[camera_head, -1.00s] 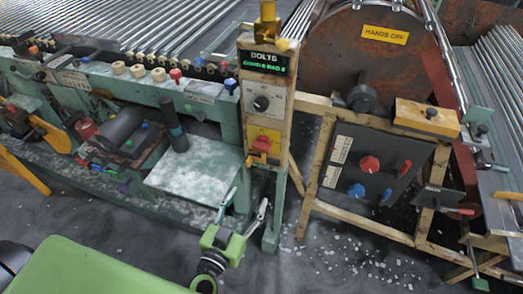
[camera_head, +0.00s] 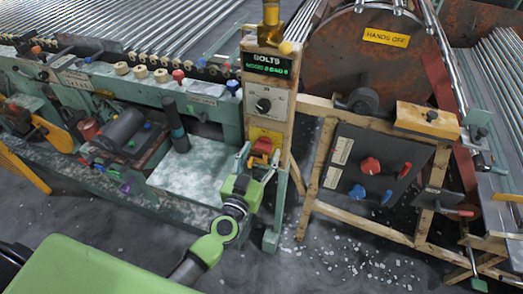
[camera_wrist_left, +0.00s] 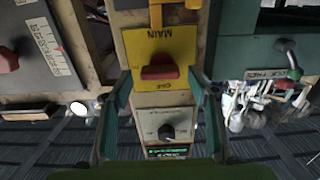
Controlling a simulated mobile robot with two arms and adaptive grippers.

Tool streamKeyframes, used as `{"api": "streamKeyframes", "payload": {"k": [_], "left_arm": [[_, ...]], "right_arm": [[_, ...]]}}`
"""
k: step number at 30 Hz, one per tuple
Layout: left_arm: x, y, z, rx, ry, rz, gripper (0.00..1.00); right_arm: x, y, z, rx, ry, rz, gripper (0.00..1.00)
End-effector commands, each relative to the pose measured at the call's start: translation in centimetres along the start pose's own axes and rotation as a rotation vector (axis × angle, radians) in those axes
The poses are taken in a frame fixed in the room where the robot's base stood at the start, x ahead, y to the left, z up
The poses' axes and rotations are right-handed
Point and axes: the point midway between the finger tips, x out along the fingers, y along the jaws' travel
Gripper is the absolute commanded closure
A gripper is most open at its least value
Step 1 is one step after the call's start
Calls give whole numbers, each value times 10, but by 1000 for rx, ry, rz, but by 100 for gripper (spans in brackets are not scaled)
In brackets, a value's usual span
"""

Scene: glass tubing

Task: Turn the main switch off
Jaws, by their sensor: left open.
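The main switch is a red handle (camera_head: 262,146) on a yellow plate (camera_head: 265,134), low on the wooden post of the control panel. In the left wrist view, which is upside down, the red handle (camera_wrist_left: 160,72) lies crosswise on the yellow plate (camera_wrist_left: 158,46) marked MAIN. My left gripper (camera_head: 260,160) is open, just in front of the switch. In the left wrist view, its fingers (camera_wrist_left: 160,84) stand on either side of the handle, with gaps. Whether they reach its depth is unclear. My right gripper is not seen.
A black dial (camera_head: 263,105) and a sign with green text (camera_head: 266,64) sit above the switch. A dark panel with red and blue knobs (camera_head: 369,165) stands to the right. A pale metal plate (camera_head: 196,168) lies left of my gripper.

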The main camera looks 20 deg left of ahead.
Motion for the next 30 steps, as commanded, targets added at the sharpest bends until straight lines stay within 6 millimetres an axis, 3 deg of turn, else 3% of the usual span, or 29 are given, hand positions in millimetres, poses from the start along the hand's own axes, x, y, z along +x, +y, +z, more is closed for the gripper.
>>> {"api": "streamKeyframes", "payload": {"k": [4, 13, 17, 18, 30], "left_arm": [[10, 0, 0, -1, 0, 0, 46], [12, 0, 0, -1, 0, 0, 46], [12, 0, 0, -1, 0, 0, 80], [12, 0, 0, -1, 0, 0, 84], [11, 0, -1, -51, 0, 0, 84]], "right_arm": [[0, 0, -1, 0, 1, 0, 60], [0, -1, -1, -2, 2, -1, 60], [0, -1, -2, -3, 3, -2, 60], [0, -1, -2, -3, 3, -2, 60], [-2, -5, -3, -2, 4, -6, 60]]}}
